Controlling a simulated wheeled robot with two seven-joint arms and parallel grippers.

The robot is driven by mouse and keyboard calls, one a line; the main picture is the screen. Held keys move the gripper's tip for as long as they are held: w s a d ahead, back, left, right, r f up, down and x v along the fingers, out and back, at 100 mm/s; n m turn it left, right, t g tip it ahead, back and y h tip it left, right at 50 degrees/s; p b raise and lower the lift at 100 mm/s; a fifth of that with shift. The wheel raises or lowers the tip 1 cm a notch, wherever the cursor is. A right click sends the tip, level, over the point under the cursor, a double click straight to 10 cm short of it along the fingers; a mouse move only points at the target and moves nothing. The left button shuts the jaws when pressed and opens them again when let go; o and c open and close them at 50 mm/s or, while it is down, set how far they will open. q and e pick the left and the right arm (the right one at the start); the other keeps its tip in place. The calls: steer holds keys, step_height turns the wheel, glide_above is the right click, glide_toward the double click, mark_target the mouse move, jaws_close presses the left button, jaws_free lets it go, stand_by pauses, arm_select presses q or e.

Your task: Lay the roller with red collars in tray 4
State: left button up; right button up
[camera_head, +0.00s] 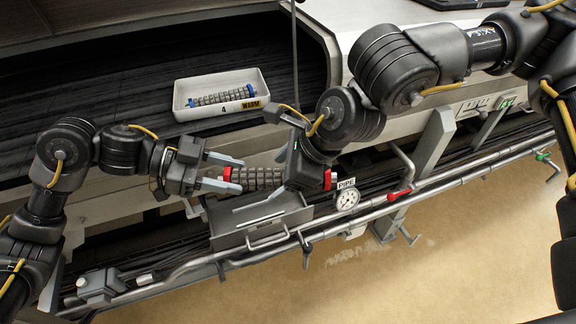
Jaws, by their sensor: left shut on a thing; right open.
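The roller with red collars (262,178) is a dark segmented bar with a red collar at each end, held roughly level in front of the machine. My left gripper (222,173) is shut on its left end, by the red collar. My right gripper (288,172) is open at the roller's right part and hides some of it; I cannot tell whether it touches. Tray 4 (192,112) is a white tray on the dark surface behind, marked 4 and with a yellow WARM label (252,105). A roller with blue ends (222,97) lies in tray 4.
A grey metal bin (228,241) hangs below the roller. A pipe rail with a PIPE gauge (347,199) and a red-handled lever (398,195) runs along the front. A thin vertical rod (294,50) stands right of the tray. The dark surface (110,90) left of the tray is clear.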

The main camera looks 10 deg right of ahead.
steer(key=shift+c, duration=0.2)
steer(key=c, duration=1.2)
arm_select(q)
steer(key=o, duration=1)
arm_select(e)
steer(key=shift+c, duration=0.7)
arm_select(q)
steer(key=shift+o, duration=1.4)
arm_select(e)
jaws_close()
